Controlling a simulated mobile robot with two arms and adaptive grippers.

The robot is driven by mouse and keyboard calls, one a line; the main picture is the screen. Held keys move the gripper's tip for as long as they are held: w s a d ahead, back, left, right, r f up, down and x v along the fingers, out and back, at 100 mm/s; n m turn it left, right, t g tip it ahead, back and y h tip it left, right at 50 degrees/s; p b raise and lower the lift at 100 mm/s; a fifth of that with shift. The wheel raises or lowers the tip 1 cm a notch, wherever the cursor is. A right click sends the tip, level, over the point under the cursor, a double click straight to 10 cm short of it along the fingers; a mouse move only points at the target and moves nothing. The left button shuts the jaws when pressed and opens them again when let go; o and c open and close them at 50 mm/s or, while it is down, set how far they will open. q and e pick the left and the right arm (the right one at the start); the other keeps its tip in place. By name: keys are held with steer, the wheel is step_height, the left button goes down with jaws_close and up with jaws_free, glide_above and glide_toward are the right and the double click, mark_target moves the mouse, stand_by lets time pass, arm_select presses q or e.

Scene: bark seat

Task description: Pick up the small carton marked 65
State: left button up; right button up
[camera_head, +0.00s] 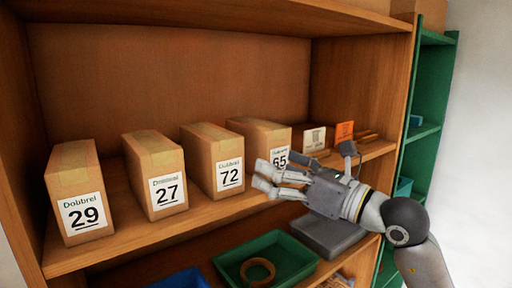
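My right gripper (303,161) reaches in from the right, in front of this carton. Its fingers point left, spread apart, and cover the lower part of the label. A dark-tipped finger sticks up further right. The gripper looks open with nothing held. I cannot tell whether a finger touches the carton. My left gripper is not in view.
Cartons marked 72 (212,148), 27 (155,166) and 29 (76,181) stand to the left on the same shelf. Below are a green tray (231,266) holding a ring and a grey box (327,240).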

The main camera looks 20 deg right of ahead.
mark_target(281, 150)
steer(key=d+h, duration=0.1)
steer(key=w+d+h, duration=0.1)
steer(key=d, duration=0.1)
steer(key=w+d+m+h, duration=0.1)
steer(key=d+h, duration=0.1)
steer(key=shift+w+d+r+t, duration=0.15)
steer(key=shift+d+r+t, duration=0.05)
steer(key=shift+r+t, duration=0.15)
steer(key=p+x, duration=0.2)
steer(key=x, duration=0.2)
steer(key=shift+w+r, duration=0.1)
steer(key=shift+w, duration=0.25)
steer(key=shift+w+a, duration=0.2)
steer(key=shift+w, duration=0.35)
steer(key=shift+w+a+p, duration=0.1)
steer(key=shift+w+p, duration=0.1)
steer(key=shift+p, duration=0.35)
steer(key=p+x, duration=0.2)
steer(key=x, duration=0.2)
steer(key=shift+a, duration=0.1)
steer(key=shift+w+f, duration=0.2)
steer(key=shift+s, duration=0.1)
steer(key=shift+c, duration=0.3)
steer(key=shift+r, duration=0.1)
steer(key=c, duration=1.2)
